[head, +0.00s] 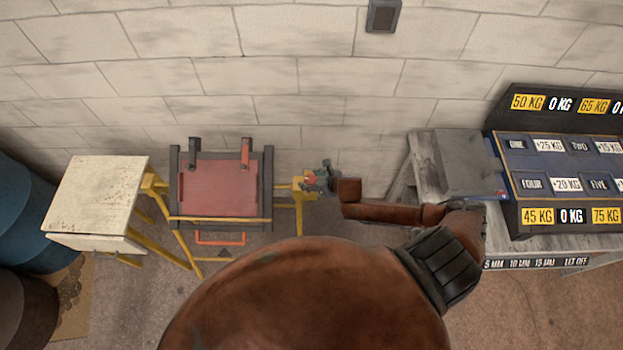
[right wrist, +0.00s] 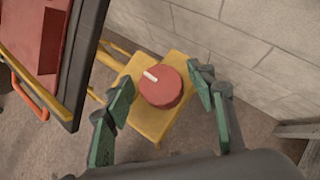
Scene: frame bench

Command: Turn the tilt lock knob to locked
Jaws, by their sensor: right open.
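The tilt lock knob (right wrist: 162,86) is a round red knob with a white pointer mark, on a yellow plate (right wrist: 150,123) in the right wrist view. Its mark points to the upper left there. My right gripper (right wrist: 165,108) is open, with one green finger on each side of the knob; I cannot tell whether either finger touches it. In the head view the right gripper (head: 318,181) is at the right side of the yellow frame and partly covers the knob (head: 311,180). I see no lock labels. My left gripper is not in view.
A red panel in a dark frame (head: 268,190) stands left of the knob, with an orange handle (head: 220,242) below. A whitish board (head: 100,195) is further left. A grey bench (head: 425,165) with weight signs is at the right. A block wall (head: 330,75) rises close behind.

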